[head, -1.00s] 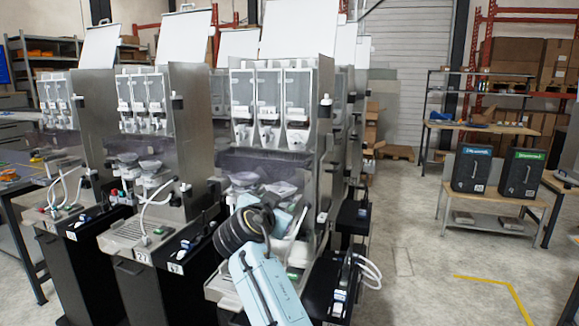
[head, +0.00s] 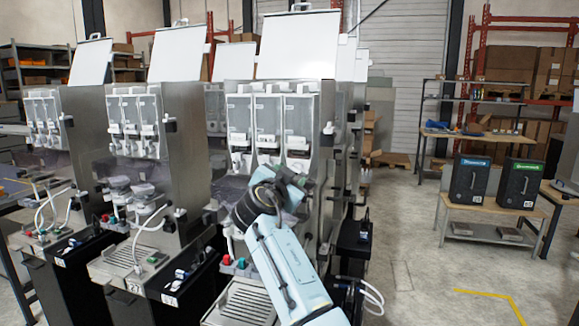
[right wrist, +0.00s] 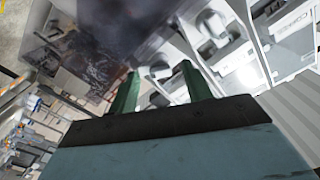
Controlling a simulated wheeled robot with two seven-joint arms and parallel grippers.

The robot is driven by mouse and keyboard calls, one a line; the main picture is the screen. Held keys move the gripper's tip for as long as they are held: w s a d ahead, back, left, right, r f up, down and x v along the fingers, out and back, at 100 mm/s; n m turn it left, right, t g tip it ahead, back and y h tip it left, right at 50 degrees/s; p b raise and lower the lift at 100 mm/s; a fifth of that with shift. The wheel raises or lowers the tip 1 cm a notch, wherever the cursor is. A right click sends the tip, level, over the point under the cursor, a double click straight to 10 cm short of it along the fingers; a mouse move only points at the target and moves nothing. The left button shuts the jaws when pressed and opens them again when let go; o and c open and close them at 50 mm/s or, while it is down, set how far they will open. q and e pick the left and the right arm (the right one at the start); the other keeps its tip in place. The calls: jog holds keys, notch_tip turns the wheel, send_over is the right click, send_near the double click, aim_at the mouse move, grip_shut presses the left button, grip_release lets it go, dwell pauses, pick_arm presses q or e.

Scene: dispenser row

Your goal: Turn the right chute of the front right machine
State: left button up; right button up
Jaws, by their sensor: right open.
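The front right machine (head: 284,85) stands in the middle of the head view, with three clear-fronted canisters side by side. White chutes sit at their lower ends; the right chute (head: 298,164) is under the right canister (head: 299,118) and is partly covered by my right gripper. My right gripper (head: 306,183) is raised just in front of and below it. In the right wrist view its green fingers (right wrist: 160,82) are apart, with white chute parts beyond and between them. I cannot tell whether they touch anything. My left gripper is not in view.
Two similar machines (head: 130,120) stand to the left. Two black bins (head: 470,178) stand on a low bench at the right. The floor (head: 420,260) between is clear.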

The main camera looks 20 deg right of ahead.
jog(key=shift+w+d, duration=0.35)
jog(key=shift+w, duration=0.05)
jog(key=shift+c, duration=0.9)
jog(key=c, duration=0.8)
